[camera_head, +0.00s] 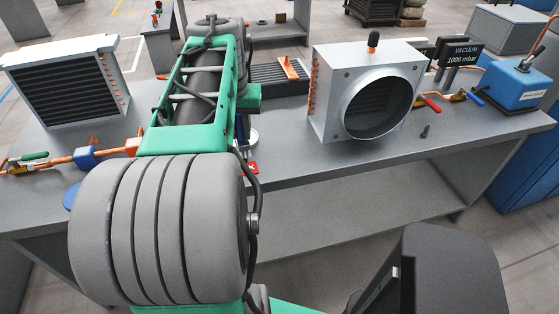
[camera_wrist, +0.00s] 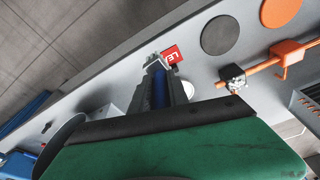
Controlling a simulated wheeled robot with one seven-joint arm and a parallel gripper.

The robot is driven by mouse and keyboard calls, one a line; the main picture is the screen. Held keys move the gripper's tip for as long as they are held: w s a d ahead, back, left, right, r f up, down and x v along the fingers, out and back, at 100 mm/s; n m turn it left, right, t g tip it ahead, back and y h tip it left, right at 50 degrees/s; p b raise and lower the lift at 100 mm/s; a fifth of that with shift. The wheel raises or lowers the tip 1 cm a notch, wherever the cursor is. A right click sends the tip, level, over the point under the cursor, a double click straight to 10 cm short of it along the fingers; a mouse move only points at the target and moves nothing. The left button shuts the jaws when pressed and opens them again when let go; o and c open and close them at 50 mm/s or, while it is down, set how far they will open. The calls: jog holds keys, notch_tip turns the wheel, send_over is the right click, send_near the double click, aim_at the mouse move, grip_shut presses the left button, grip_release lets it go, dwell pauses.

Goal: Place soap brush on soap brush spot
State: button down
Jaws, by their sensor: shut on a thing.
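In the wrist view, my gripper (camera_wrist: 160,78) is shut on a slim thing with a blue part, likely the soap brush (camera_wrist: 159,88); the fingers hide most of it. A red label (camera_wrist: 172,54) with white letters, partly covered, shows just beyond the fingertips. Whether the held thing touches the bench cannot be told. A dark grey disc (camera_wrist: 220,35) and an orange disc (camera_wrist: 281,11) lie on the bench to the upper right; neither is clearly marked as the soap brush spot. In the head view my arm hides the gripper; the red label (camera_head: 251,168) shows beside it.
The grey bench (camera_head: 300,164) carries a finned unit (camera_head: 68,82) at left and a boxy unit with a round duct (camera_head: 372,92) at right. A copper pipe with valves (camera_head: 60,160) lies at left. A blue vacuum pump (camera_head: 515,85) stands at far right. The bench's front strip is mostly clear.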

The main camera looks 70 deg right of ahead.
jog(key=s+d+f+m+p, duration=0.1)
jog(key=s+d+f+p, duration=0.15)
jog(key=s+d, duration=0.5)
jog(key=d+f, duration=0.2)
jog(key=f, duration=0.1)
jog(key=d+f, duration=0.2)
jog(key=f, duration=0.1)
jog(key=d+f, duration=0.2)
jog(key=f, duration=0.2)
jog(key=shift+s+d+p, duration=0.15)
jog(key=shift+d+p, duration=0.2)
jog(key=shift+f, duration=0.35)
jog(key=c, duration=1.3)
grip_release()
jog(key=shift+o, duration=0.2)
